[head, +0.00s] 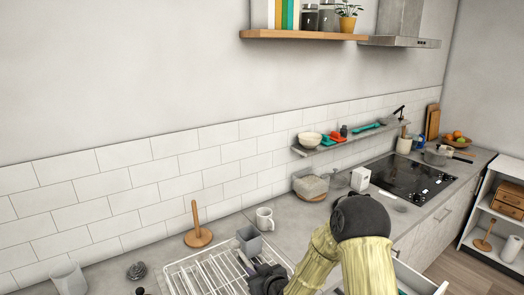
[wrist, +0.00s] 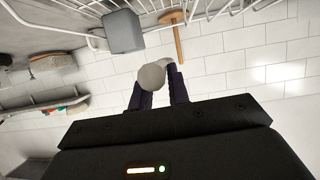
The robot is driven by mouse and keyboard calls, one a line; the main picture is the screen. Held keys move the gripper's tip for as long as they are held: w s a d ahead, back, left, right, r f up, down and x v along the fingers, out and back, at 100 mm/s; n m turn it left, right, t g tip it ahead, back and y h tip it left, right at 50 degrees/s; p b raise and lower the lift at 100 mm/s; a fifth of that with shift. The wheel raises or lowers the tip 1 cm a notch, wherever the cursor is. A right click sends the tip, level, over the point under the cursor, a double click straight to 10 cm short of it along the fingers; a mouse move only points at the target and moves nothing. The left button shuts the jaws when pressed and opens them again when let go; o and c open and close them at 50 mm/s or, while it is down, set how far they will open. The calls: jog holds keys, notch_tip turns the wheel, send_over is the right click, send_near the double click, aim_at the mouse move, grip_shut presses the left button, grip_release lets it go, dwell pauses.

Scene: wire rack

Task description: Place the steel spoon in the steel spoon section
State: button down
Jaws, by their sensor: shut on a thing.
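The steel spoon (wrist: 152,76) shows in the wrist view as a pale grey rounded bowl between the two dark fingers. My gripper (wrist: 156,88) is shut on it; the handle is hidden. In the head view my dark gripper (head: 267,277) is low at the right end of the wire rack (head: 190,273), just below a grey box-shaped holder (head: 249,241). The same holder (wrist: 123,32) is above and left of the spoon in the wrist view, apart from it. The inside of the holder is hidden, and I cannot tell which part is the steel spoon section.
A white mug (head: 265,219) stands behind the holder. A wooden upright stand (head: 198,236) is behind the rack. A grey cup (head: 69,278) and a small dark round item (head: 136,270) are to the left. The counter between mug and stand is clear.

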jog(key=shift+r+p, duration=2.4)
jog(key=shift+r, duration=0.85)
